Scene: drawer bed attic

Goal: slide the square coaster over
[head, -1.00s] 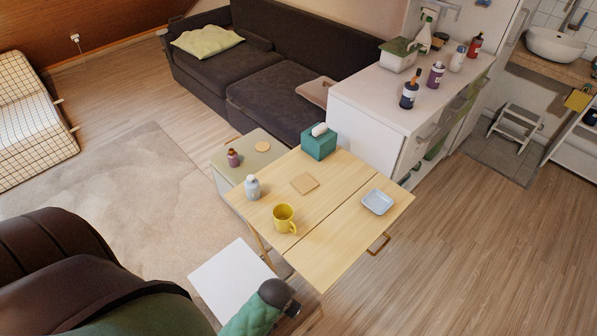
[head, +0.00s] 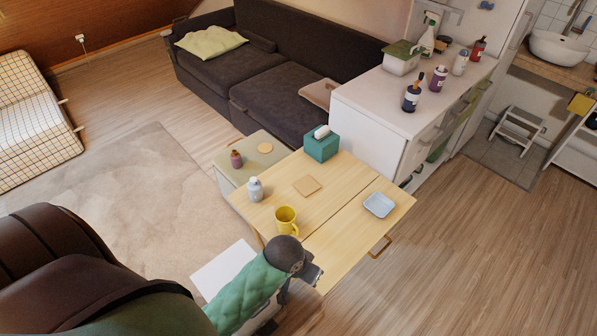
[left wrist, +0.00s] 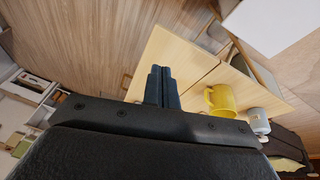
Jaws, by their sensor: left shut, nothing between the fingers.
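The square wooden coaster (head: 307,186) lies flat on the light wooden folding table (head: 338,224), behind the yellow mug (head: 286,219). My left gripper (head: 314,274) is at the near edge of the table, apart from the coaster, with the mug between them. In the left wrist view my left gripper (left wrist: 162,72) shows its two fingers together, with nothing held. The mug (left wrist: 220,100) and the table (left wrist: 180,62) show beyond the fingers; I cannot make out the coaster there. My right gripper is not in view.
On the table are a grey-white bottle (head: 254,190), a teal tissue box (head: 321,145) and a pale blue dish (head: 379,205). A low box (head: 232,174) with a small bottle and round disc stands behind. A white stool top (head: 222,268) is at the near left.

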